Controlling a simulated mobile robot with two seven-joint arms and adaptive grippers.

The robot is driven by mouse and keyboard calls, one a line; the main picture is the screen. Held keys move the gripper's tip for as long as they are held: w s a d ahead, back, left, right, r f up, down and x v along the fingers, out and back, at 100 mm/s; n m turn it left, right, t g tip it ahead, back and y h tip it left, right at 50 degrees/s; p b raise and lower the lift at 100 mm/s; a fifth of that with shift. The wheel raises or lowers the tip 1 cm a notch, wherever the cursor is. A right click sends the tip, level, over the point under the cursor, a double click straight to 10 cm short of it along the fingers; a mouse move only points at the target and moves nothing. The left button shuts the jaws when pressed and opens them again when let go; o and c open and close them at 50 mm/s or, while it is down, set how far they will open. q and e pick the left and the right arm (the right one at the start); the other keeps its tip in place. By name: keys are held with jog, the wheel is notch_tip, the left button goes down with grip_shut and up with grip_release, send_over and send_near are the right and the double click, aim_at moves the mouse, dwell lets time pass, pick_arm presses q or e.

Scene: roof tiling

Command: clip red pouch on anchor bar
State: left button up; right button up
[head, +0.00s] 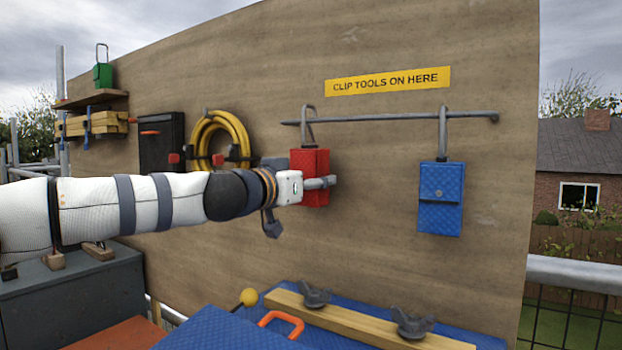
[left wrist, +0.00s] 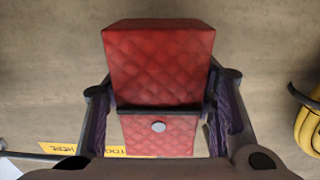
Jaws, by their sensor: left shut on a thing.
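The red pouch (head: 310,163) hangs upright at the left part of the anchor bar (head: 370,118). My left gripper (head: 319,184) is shut on the pouch's lower body. In the left wrist view the red quilted pouch (left wrist: 158,65) sits between both fingers, with a dark band and a pale button. The pouch's grey clip (head: 308,125) overlaps the bar near its left end, its top showing above the bar. I cannot tell whether the bar passes through the clip. My right gripper is not in view.
A blue pouch (head: 440,195) hangs from the bar's right part. A yellow sign (head: 388,81) is above the bar. A yellow hose coil (head: 243,134) hangs to the left. Below, a blue surface (head: 460,334) carries a wooden batten (head: 350,318). The wall between the pouches is clear.

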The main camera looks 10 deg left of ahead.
pick_arm(q)
jog(key=shift+f, duration=0.2)
jog(key=shift+f, duration=0.45)
jog(key=o, duration=1.5)
jog(key=shift+s+r, duration=0.1)
jog(key=shift+o, duration=0.4)
